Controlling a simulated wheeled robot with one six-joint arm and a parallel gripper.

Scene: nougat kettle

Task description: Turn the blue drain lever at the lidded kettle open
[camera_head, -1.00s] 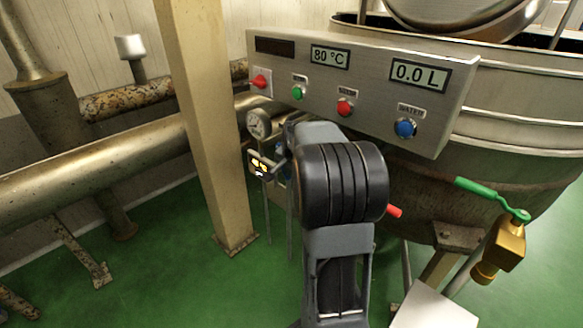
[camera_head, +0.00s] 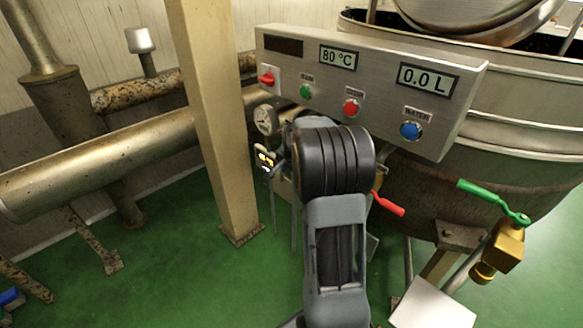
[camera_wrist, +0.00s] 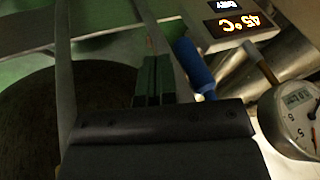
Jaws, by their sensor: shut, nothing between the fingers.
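A blue lever handle (camera_wrist: 194,66) shows in the wrist view, slanting just right of my fingers and below a lit display. My gripper (camera_wrist: 152,72) is shut and empty, its dark green fingers side by side left of the blue handle. A small gap seems to lie between them, though contact cannot be ruled out. In the head view my own arm hides the gripper and the blue lever. A steel kettle (camera_head: 510,110) with a raised lid (camera_head: 490,14) stands at the right.
In the head view, a red lever (camera_head: 388,205) and a green lever (camera_head: 490,199) on a brass valve (camera_head: 499,250) lie right of my arm. A beige post (camera_head: 212,120) stands left.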

